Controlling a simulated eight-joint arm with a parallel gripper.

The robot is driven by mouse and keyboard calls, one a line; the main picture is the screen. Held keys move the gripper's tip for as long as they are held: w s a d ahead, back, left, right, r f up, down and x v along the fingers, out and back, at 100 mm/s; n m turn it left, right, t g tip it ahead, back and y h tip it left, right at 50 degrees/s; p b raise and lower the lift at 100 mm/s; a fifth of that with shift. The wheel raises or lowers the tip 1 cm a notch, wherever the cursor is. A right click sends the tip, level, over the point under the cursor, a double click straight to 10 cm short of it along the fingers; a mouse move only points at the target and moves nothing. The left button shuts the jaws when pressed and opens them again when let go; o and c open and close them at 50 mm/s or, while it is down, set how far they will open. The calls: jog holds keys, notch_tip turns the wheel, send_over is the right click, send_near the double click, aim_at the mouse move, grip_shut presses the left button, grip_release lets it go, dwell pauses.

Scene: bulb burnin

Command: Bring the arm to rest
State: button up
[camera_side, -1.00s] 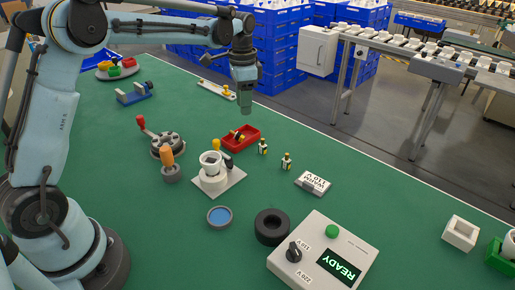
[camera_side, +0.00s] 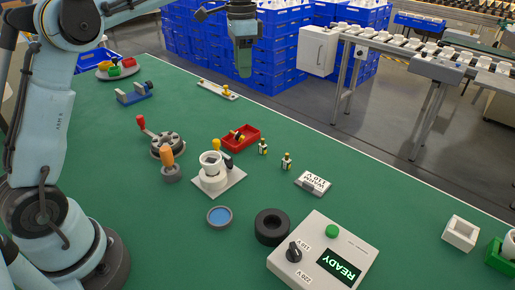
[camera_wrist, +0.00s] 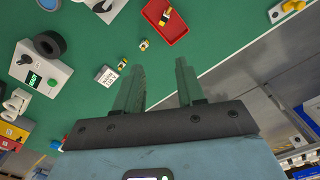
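My gripper (camera_side: 243,72) is raised high over the far edge of the green table (camera_side: 330,235), in front of the stacked blue crates. In the wrist view its two fingers (camera_wrist: 160,85) stand apart with nothing between them. Nothing hangs from it in the side view, and it touches nothing. The arm reaches out from its base at the left, with the upper link near the top of the picture.
Below stand a white socket fixture (camera_side: 212,177), a red tray (camera_side: 239,137), two small bulbs (camera_side: 286,161), a label block (camera_side: 312,183), a black ring (camera_side: 272,227) and a control box (camera_side: 325,255) reading READY. Blue crates (camera_side: 283,60) and a conveyor (camera_side: 437,70) stand beyond the table.

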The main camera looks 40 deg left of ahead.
jog(key=s+d+f+n+t, duration=0.2)
jog(key=s, duration=0.4)
jog(key=s+d+f+n+t, duration=0.2)
jog(key=s+f, duration=0.1)
jog(key=s, duration=0.4)
jog(key=s+d+f+n+t, duration=0.2)
jog(key=s+f+t, duration=0.1)
jog(key=s, duration=0.3)
jog(key=shift+s+d, duration=0.35)
jog(key=shift+s, duration=0.05)
